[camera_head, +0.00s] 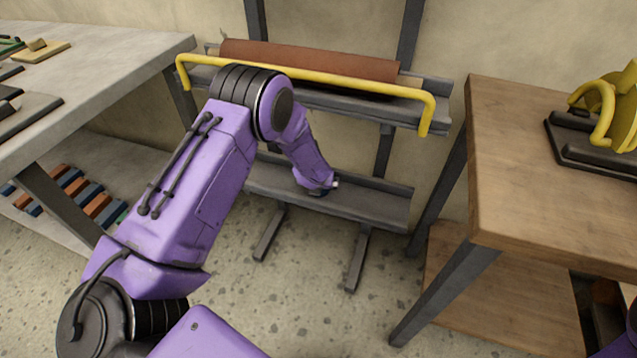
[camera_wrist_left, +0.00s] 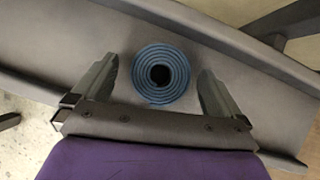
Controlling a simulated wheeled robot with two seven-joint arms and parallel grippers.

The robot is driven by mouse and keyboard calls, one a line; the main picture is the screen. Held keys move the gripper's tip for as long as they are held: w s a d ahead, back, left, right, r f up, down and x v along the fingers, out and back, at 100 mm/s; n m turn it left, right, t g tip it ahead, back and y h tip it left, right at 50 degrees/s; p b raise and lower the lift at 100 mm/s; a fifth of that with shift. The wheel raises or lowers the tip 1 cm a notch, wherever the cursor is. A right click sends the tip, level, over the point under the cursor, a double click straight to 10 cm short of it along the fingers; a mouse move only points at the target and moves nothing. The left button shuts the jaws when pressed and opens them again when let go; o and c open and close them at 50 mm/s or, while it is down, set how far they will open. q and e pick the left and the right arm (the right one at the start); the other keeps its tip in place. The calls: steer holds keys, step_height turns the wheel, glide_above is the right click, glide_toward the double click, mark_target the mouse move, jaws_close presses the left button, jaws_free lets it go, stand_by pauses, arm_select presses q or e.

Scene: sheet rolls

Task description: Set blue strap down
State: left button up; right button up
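A blue strap, rolled into a coil (camera_wrist_left: 160,72) with a dark hole in its middle, shows end-on in the left wrist view. It is on or just above the grey lower shelf (camera_wrist_left: 235,72) of the rack. My left gripper (camera_wrist_left: 158,78) is open around the coil, one finger on each side, with a visible gap to both. In the head view my purple left arm reaches down to the lower shelf (camera_head: 375,203), and its gripper end (camera_head: 320,186) is small and dark there. My right gripper is not in view.
The rack's upper shelf holds a brown-red roll (camera_head: 310,60) behind a yellow bar (camera_head: 330,80). A wooden table (camera_head: 545,190) with yellow equipment (camera_head: 605,105) stands right. A grey bench (camera_head: 100,70) stands left, with several coloured blocks (camera_head: 85,195) below.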

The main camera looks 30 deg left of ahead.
arm_select(q)
steer(key=shift+r, duration=0.35)
steer(key=p+v, duration=0.3)
steer(key=v, duration=0.9)
steer(key=s+f+m+g+y, duration=0.2)
steer(key=s+f+m, duration=1)
steer(key=s+m, duration=0.3)
steer(key=s+d+f+m+h, duration=0.1)
steer(key=s+f+m, duration=0.1)
steer(key=s+m, duration=0.75)
steer(key=s+d+f+m, duration=0.2)
steer(key=s+m, duration=0.6)
steer(key=m, duration=0.2)
step_height(320, 180, up, 16)
steer(key=p, duration=1.5)
steer(key=shift+s+g, duration=0.2)
steer(key=shift+g, duration=0.2)
steer(key=shift+w+a+n, duration=0.1)
steer(key=shift+a+n, duration=0.05)
steer(key=shift+n, duration=0.1)
